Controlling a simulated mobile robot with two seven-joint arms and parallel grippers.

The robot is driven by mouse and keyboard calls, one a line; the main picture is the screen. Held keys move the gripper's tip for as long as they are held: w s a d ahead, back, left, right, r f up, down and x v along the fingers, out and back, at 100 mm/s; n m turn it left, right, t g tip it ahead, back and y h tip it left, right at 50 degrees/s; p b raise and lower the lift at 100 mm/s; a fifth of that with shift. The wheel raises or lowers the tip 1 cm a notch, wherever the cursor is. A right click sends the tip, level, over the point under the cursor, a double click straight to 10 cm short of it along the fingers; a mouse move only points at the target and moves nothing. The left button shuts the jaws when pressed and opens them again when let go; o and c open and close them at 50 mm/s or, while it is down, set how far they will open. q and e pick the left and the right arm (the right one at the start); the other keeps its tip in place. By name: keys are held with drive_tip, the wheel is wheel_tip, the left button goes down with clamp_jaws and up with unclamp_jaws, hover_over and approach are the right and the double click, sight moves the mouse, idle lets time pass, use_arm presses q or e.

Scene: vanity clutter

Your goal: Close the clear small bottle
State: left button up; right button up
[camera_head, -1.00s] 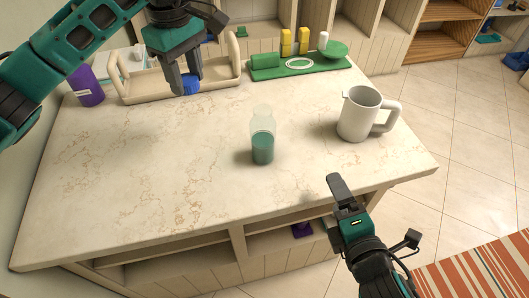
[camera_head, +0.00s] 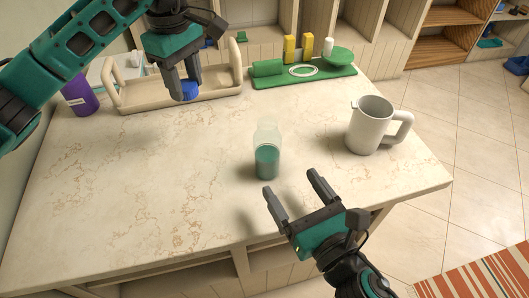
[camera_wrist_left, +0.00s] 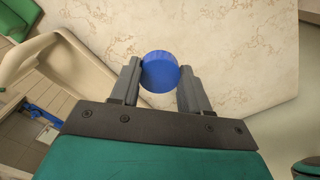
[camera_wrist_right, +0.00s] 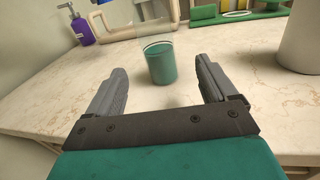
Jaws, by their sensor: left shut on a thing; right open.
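The clear small bottle (camera_head: 267,152) stands upright and uncapped on the marble counter, with teal liquid in its lower part. It also shows in the right wrist view (camera_wrist_right: 160,62), ahead of and between the open fingers. My left gripper (camera_head: 187,88) is shut on a blue cap (camera_head: 189,91), held near the front of the beige tray. The cap's round blue face shows between the fingers in the left wrist view (camera_wrist_left: 160,72). My right gripper (camera_head: 294,195) is open and empty near the counter's front edge, apart from the bottle.
A white mug (camera_head: 370,127) stands right of the bottle. A beige tray (camera_head: 150,103) and a purple bottle (camera_head: 80,97) are at the back left. A green mat (camera_head: 335,74) with several items lies at the back. The left counter is clear.

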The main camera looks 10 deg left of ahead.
sight(274, 161)
drive_tip(key=shift+a+n, duration=0.2)
drive_tip(key=shift+n, duration=0.2)
use_arm(q)
drive_tip(key=shift+r, duration=0.1)
use_arm(e)
drive_tip(key=shift+w+a+r, duration=0.1)
drive_tip(key=shift+w+a, duration=0.1)
drive_tip(key=shift+w, duration=0.05)
use_arm(q)
drive_tip(key=shift+r+p, duration=0.25)
drive_tip(key=shift+p, duration=0.05)
use_arm(e)
drive_tip(key=x, duration=0.5)
drive_tip(key=shift+w+a, duration=0.1)
drive_tip(key=shift+a, duration=0.05)
drive_tip(key=shift+w+a, duration=0.25)
drive_tip(key=shift+w, duration=0.15)
use_arm(q)
drive_tip(key=shift+f, duration=0.1)
use_arm(e)
drive_tip(key=x, duration=0.5)
drive_tip(key=shift+s, duration=0.1)
